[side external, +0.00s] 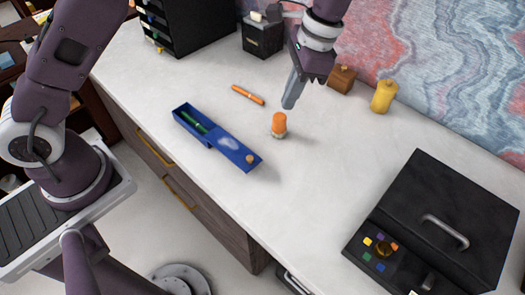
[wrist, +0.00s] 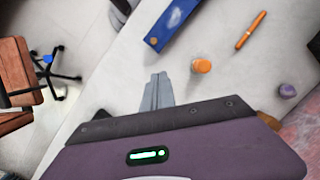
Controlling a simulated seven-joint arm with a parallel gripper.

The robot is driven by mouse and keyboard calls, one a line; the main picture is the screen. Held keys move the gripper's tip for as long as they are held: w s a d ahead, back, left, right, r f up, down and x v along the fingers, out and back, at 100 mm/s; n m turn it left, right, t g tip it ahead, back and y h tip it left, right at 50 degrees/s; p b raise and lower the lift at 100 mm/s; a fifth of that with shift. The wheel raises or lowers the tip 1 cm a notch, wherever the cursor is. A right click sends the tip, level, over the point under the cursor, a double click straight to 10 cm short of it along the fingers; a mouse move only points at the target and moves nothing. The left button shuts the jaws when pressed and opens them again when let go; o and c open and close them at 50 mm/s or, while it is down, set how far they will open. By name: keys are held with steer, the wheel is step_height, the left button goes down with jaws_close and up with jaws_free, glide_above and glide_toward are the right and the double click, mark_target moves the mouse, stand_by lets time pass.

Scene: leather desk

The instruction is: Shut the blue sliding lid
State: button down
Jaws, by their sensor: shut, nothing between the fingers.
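The blue box (side external: 178,113) lies on the pale desk, its left part open with a green item (side external: 193,121) inside. The blue sliding lid (side external: 236,153) extends to the right of the box, with a pale smudge on top and a small orange-tan knob (side external: 249,159) near its right end. In the wrist view the lid (wrist: 172,22) shows at the top, its knob (wrist: 154,41) nearest my gripper. My gripper (side external: 289,104) is shut and empty, pointing down above the desk, apart from the lid. Its fingertips also show in the wrist view (wrist: 158,78).
An orange stick (side external: 248,95) lies behind the box. A wooden block (side external: 342,78) and a yellow bottle (side external: 383,96) stand by the wall. A black case (side external: 440,215) sits at right. The desk's front edge is near the lid.

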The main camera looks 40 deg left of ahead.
steer(key=shift+m+g+y, duration=0.5)
steer(key=shift+m+g, duration=0.1)
steer(key=shift+m, duration=0.1)
steer(key=f, duration=0.5)
steer(key=s+f, duration=0.1)
steer(key=f, duration=0.5)
steer(key=s+f, duration=0.1)
steer(key=f, duration=0.5)
steer(key=shift+a, duration=0.1)
steer(key=shift+s+a, duration=1.4)
steer(key=a, duration=1.7)
